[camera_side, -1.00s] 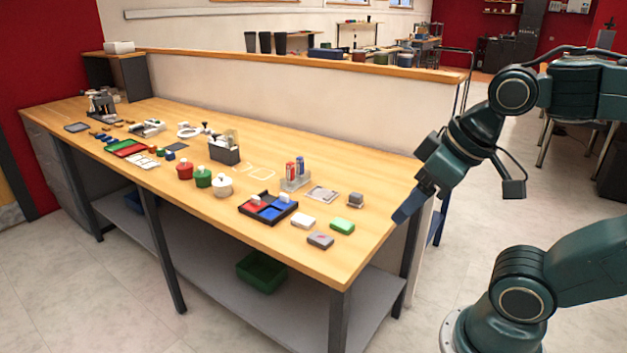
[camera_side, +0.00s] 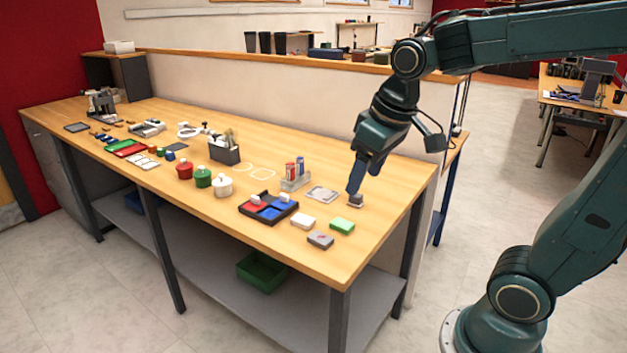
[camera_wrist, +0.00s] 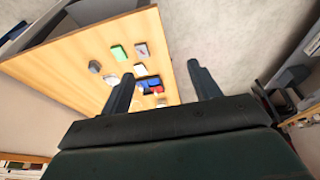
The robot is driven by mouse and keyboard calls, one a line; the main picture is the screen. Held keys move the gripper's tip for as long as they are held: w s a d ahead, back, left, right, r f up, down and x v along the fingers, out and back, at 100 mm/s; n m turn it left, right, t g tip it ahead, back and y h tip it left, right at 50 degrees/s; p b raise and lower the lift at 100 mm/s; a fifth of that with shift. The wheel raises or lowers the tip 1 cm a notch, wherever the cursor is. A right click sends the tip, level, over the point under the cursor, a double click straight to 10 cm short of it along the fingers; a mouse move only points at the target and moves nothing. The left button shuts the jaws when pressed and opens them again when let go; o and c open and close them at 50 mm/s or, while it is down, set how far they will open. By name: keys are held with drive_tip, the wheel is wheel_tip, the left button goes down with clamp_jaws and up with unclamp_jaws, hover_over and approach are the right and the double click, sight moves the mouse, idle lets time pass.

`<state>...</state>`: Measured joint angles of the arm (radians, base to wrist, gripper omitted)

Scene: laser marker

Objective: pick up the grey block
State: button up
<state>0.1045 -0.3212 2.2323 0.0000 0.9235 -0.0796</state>
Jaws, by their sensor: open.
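The grey block (camera_side: 356,202) is a small cube near the right back part of the wooden bench (camera_side: 372,240). It also shows in the wrist view (camera_wrist: 94,66), to the left of the left finger and outside the jaws. My gripper (camera_side: 354,188) points down, with its fingertips just above the block in the side view. The wrist view shows the gripper (camera_wrist: 158,72) open and empty, with the two fingers wide apart. The gap between the fingertips and the block cannot be judged exactly.
Close to the grey block are a green block (camera_side: 342,226), a white block (camera_side: 303,223), a grey block with a red mark (camera_side: 320,240) and a flat plate (camera_side: 322,194). A divided tray (camera_side: 250,207) and a holder (camera_side: 295,183) stand left. The bench's right front corner is clear.

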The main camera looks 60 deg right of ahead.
drive_tip(key=w+d+f+g, duration=0.3)
drive_tip(key=w+d+f, duration=0.6)
drive_tip(key=w, duration=0.6)
wheel_tip(320, 180, down, 3)
drive_tip(key=shift+d+r+m+g, duration=0.1)
drive_tip(key=shift+d+m+g, duration=0.05)
drive_tip(key=shift+m+g, duration=0.15)
hover_over(322, 238)
drive_tip(key=shift+d+f, duration=0.15)
drive_tip(key=shift+f, duration=4.15)
drive_tip(key=shift+f, duration=0.1)
drive_tip(key=shift+f, duration=2.5)
drive_tip(key=shift+c, duration=0.2)
drive_tip(key=c, duration=1)
